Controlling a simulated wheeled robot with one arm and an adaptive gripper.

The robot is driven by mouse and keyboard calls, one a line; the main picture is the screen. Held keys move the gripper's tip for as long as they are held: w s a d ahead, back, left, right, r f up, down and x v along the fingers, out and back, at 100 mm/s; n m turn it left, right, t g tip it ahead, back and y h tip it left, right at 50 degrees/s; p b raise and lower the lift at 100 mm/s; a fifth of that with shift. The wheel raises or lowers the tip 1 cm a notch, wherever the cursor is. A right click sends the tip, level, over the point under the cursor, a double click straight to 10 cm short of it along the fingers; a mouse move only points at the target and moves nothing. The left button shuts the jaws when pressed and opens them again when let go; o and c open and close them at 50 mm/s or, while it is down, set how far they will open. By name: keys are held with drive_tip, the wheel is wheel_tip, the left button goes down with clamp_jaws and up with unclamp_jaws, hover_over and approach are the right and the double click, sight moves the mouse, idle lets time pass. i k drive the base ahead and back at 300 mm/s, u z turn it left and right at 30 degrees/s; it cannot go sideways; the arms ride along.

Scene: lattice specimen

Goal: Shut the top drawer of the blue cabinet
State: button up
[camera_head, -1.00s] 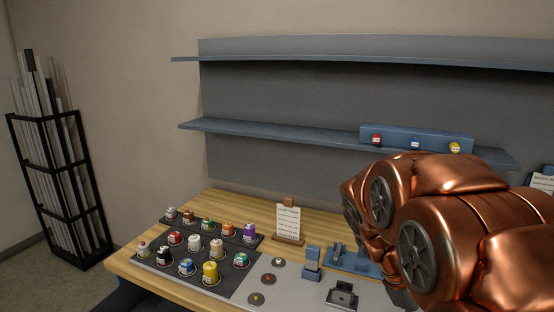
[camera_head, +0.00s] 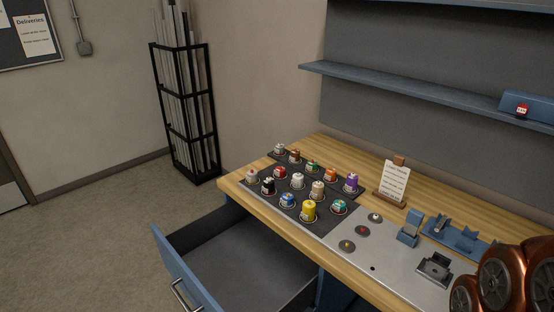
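The top drawer (camera_head: 172,268) of the blue cabinet is pulled open below the left end of the wooden worktop. It looks empty inside, and a metal bar handle (camera_head: 184,299) is on its blue front. The cabinet body (camera_head: 333,291) shows only as a dark blue part under the worktop. My copper-coloured arm is at the lower right corner, over the bench and well to the right of the drawer. My gripper is outside the picture.
The worktop (camera_head: 236,189) carries a dark tray of several small paint pots (camera_head: 309,211), a card on a stand (camera_head: 393,184) and small blue fixtures (camera_head: 409,229). A black rack of rods (camera_head: 185,110) stands by the wall. The floor (camera_head: 90,240) left of the drawer is clear.

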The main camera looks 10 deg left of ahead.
sight(226, 259)
drive_tip(key=u, duration=1.7)
drive_tip(key=k, duration=1.25)
drive_tip(key=u, duration=0.9)
drive_tip(key=i, duration=1.1)
drive_tip(key=u, duration=0.4)
